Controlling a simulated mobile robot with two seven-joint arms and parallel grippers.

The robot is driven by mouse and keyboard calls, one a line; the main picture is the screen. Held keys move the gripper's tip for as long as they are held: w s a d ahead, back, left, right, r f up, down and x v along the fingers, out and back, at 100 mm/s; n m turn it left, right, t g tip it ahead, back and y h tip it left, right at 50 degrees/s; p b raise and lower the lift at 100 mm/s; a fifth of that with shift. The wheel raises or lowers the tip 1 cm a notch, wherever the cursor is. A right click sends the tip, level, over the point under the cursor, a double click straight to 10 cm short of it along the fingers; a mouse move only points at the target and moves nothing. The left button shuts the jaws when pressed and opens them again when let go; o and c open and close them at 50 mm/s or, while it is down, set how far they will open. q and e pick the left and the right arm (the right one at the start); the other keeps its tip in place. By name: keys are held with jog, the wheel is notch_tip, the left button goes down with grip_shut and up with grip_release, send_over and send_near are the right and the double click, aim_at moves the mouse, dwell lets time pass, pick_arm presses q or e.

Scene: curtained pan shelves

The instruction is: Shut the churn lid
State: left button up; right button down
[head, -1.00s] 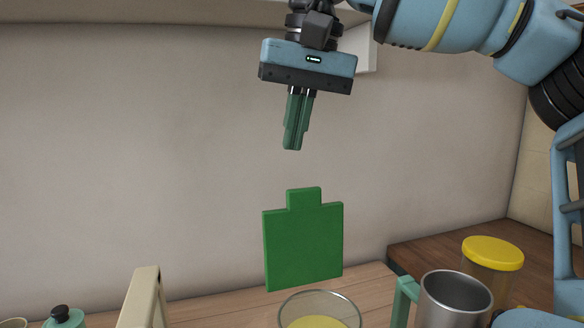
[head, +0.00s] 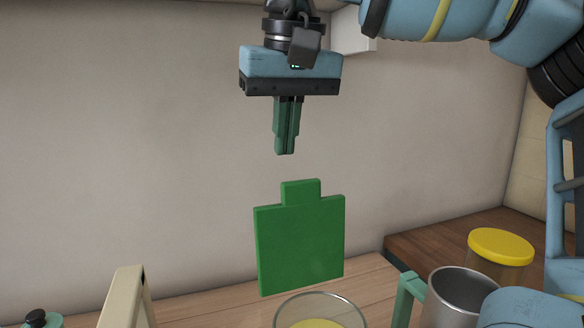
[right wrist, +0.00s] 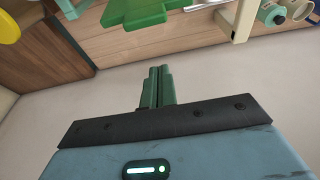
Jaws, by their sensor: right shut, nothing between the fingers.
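I cannot tell for certain which thing is the churn. A round clear glass vessel (head: 345,304) with yellow contents stands at the bottom edge of the head view, its lower part cut off. Behind it a flat green panel (head: 300,243) with a tab on top stands upright; whether it is a lid joined to the vessel cannot be seen. The panel's edge also shows at the top of the right wrist view (right wrist: 135,12). My right gripper (head: 285,153) is shut and empty, pointing down above the panel's tab, apart from it in the picture. My left gripper is out of view.
A metal cup (head: 455,300) with a teal handle and a jar with a yellow lid (head: 501,246) stand at the right. A beige upright frame (head: 124,297) and a teal pot with a black knob (head: 38,318) are at the left.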

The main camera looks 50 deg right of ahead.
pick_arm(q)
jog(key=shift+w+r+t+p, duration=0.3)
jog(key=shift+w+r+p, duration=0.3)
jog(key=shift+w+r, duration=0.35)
pick_arm(e)
jog(key=s+f, duration=0.1)
jog(key=f, duration=0.1)
jog(key=s+a+f, duration=0.1)
jog(key=shift+s+a+f, duration=0.2)
jog(key=shift+s+f, duration=0.1)
jog(key=shift+f, duration=0.05)
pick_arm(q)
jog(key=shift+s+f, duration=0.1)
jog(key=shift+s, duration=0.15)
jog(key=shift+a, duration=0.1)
